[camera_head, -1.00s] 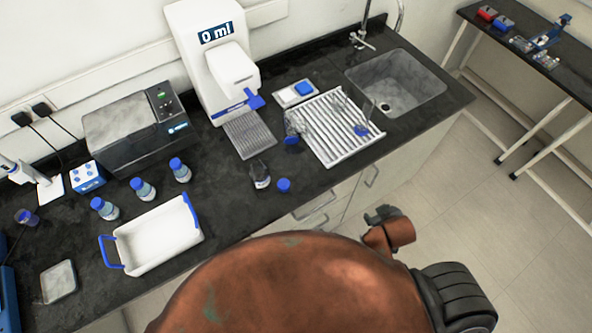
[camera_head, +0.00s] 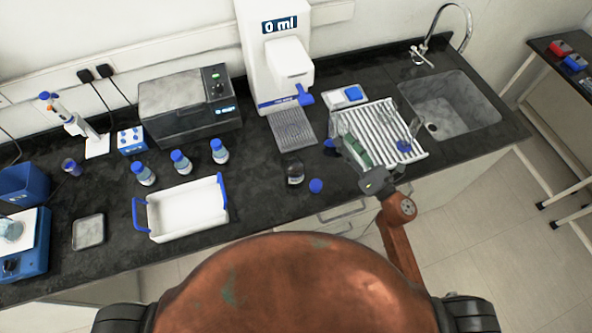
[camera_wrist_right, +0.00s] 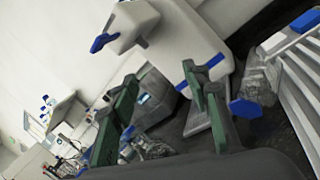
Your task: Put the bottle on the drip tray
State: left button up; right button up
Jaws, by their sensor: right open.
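The drip tray (camera_head: 291,131) is the grey grooved plate at the foot of the white dispenser and is empty. An uncapped clear bottle (camera_head: 294,173) with a dark label stands on the counter in front of it. Several blue-capped bottles (camera_head: 181,162) stand in a row farther left. My right gripper (camera_head: 352,141) is open over the left part of the white rack, right of the uncapped bottle. In the right wrist view, nothing is clearly between its green fingers (camera_wrist_right: 160,92). A clear vessel (camera_wrist_right: 259,82) with a blue end shows beside them. My left gripper is out of view.
The white dispenser (camera_head: 270,50) reads 0 ml. A blue cap (camera_head: 316,186) lies near the counter's front edge. The ribbed rack (camera_head: 412,157) holds glassware, with the sink (camera_head: 448,105) beyond. A white tray with blue handles (camera_head: 184,208) stands at left.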

aim_at(299, 162)
jog(key=s+a+f+n+g+y, duration=0.55)
jog(key=a+n+g, duration=0.25)
jog(key=a+n, duration=0.3)
jog(key=shift+n+h, duration=0.45)
jog(key=shift+n, duration=0.05)
jog(key=x, duration=0.2)
jog(key=p+x, duration=0.1)
jog(key=x, duration=0.1)
jog(key=p+x, duration=0.1)
jog(key=x, duration=0.1)
jog(key=shift+w+d+f, duration=0.15)
jog(key=shift+w+f, duration=0.1)
jog(key=shift+f, duration=0.05)
jog(key=shift+w+f, duration=0.1)
jog(key=shift+c, duration=0.4)
grip_shut()
